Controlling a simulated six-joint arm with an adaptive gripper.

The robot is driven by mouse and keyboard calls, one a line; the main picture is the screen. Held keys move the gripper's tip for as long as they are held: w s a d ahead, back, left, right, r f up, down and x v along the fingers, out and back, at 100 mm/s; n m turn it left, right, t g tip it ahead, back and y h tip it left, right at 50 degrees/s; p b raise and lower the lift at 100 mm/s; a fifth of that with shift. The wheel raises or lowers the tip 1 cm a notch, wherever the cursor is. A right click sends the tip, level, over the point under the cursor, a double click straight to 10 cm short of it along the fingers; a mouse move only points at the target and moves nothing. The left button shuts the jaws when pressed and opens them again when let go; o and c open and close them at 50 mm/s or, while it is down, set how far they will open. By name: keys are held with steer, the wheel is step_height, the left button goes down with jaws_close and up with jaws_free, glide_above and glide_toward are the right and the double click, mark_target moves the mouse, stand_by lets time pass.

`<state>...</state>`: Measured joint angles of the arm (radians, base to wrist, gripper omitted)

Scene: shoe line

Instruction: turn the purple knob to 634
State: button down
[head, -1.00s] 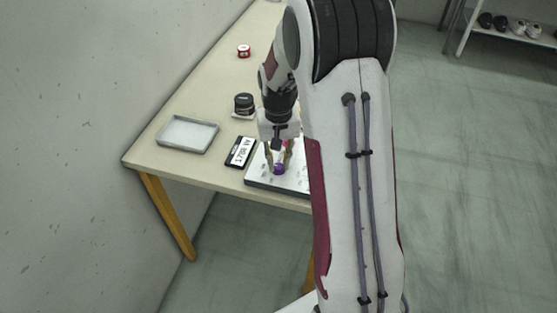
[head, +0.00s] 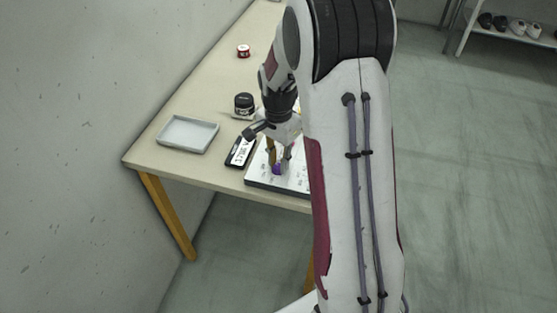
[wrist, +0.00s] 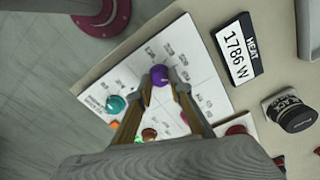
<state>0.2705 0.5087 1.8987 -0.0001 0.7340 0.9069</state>
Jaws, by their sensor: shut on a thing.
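The purple knob (wrist: 160,74) sits on a white panel (wrist: 208,88) with printed labels around it. My gripper (wrist: 160,84) is shut on the purple knob, its two fingers on either side of it in the wrist view. In the head view the knob (head: 277,170) shows low between the fingers of my gripper (head: 279,167), partly hidden. A display plate (wrist: 237,50) beside the panel reads HEAT 1786 W in the wrist view. The knob's pointer mark cannot be made out.
A teal knob (wrist: 115,105) and a brown-red knob (wrist: 149,134) are on the same panel. A black jar (wrist: 291,113) stands near the display. A grey tray (head: 187,134) lies at the table's left, and a red tin (head: 243,51) farther back.

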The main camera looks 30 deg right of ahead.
steer(key=shift+m, duration=0.6)
steer(key=c, duration=1.8)
jaws_free()
steer(key=shift+c, duration=0.2)
steer(key=shift+r, duration=3.75)
steer(key=shift+n, duration=0.3)
